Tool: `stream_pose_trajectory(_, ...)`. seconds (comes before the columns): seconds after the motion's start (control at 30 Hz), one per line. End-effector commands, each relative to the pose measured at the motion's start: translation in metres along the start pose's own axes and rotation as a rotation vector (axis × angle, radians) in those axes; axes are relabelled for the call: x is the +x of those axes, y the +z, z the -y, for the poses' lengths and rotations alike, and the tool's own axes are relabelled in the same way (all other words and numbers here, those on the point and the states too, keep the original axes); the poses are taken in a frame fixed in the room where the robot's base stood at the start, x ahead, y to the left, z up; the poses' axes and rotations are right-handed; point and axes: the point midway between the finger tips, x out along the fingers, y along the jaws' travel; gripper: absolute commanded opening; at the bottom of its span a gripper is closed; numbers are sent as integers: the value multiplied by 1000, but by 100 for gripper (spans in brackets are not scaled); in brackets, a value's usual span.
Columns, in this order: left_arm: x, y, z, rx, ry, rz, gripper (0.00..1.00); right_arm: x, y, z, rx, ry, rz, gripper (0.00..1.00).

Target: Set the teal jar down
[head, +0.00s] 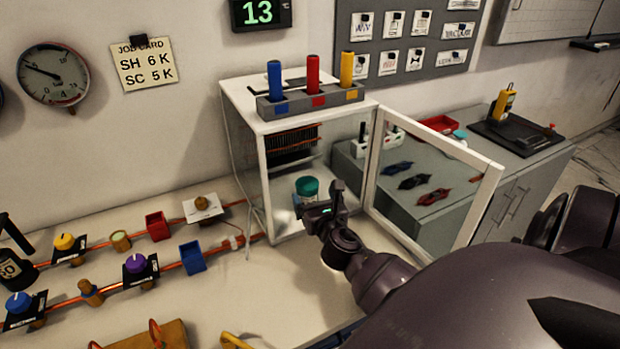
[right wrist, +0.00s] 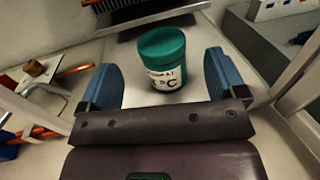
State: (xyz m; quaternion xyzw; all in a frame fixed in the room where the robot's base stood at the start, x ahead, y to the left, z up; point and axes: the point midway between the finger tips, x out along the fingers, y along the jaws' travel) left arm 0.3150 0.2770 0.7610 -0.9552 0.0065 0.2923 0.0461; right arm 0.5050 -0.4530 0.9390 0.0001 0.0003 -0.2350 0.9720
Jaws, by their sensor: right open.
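The teal jar (head: 307,186) stands upright on the floor of the white glass-sided cabinet (head: 240,102). In the right wrist view the jar (right wrist: 163,58) has a teal lid and a white label with dark print, only partly readable. My right gripper (head: 322,206) is at the cabinet's open front. Its blue fingers (right wrist: 161,80) are spread wide, one on each side of the jar and apart from it, with nothing held. In the head view the gripper hides the jar's lower part. My left gripper is not in view.
The cabinet's framed glass door (head: 480,205) stands open to the right of my right arm. A grey rack (head: 312,100) with blue, red and yellow cylinders sits on the cabinet top. Copper pipes with valves and a blue box (head: 192,257) lie left. The bench front is partly clear.

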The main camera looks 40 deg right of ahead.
Motion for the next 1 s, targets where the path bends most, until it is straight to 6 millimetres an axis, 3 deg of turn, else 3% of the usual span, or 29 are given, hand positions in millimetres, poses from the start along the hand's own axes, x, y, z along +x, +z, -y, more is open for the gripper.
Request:
stream_pose_trajectory(0.1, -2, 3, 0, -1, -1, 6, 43, -22, 0, 0, -1, 0, -1, 90)
stream_pose_trajectory(0.33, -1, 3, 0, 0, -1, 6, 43, -48, 0, 0, -1, 0, -1, 90)
stream_pose_trajectory(1.0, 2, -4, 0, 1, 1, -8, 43, -53, 0, 0, 0, 0, 0, 90)
